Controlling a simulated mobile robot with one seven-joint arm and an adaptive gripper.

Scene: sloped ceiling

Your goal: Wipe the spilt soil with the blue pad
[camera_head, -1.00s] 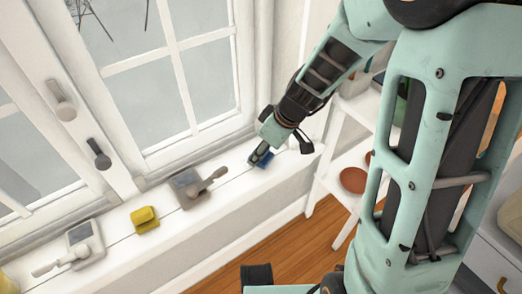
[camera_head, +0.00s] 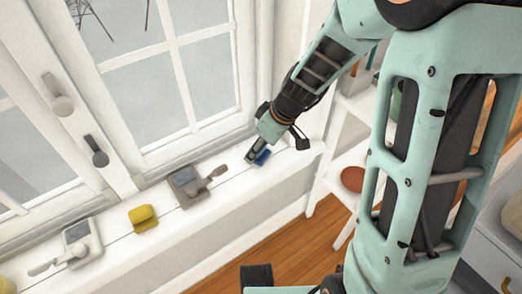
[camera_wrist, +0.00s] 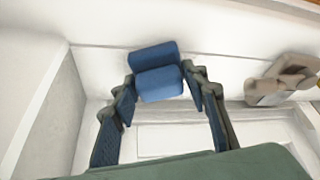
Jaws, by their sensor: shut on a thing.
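The blue pad (camera_head: 263,157) is on the white window sill (camera_head: 232,186), near its far right end. In the wrist view the blue pad (camera_wrist: 154,57) shows as two rounded blue blocks, one behind the other, between my fingertips. My gripper (camera_head: 253,155) is shut on the pad; it also shows in the wrist view (camera_wrist: 159,84). The pad looks to be at or just above the sill; I cannot tell whether it touches. I cannot make out any spilt soil; it may be hidden under the pad or gripper.
A grey tool with a handle (camera_head: 187,184), a yellow pad (camera_head: 143,217) and a pale handled tool (camera_head: 80,243) stand along the sill to the left. Window handles (camera_head: 96,152) stick out behind. A white shelf (camera_head: 346,158) with a brown bowl (camera_head: 353,178) is at the right.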

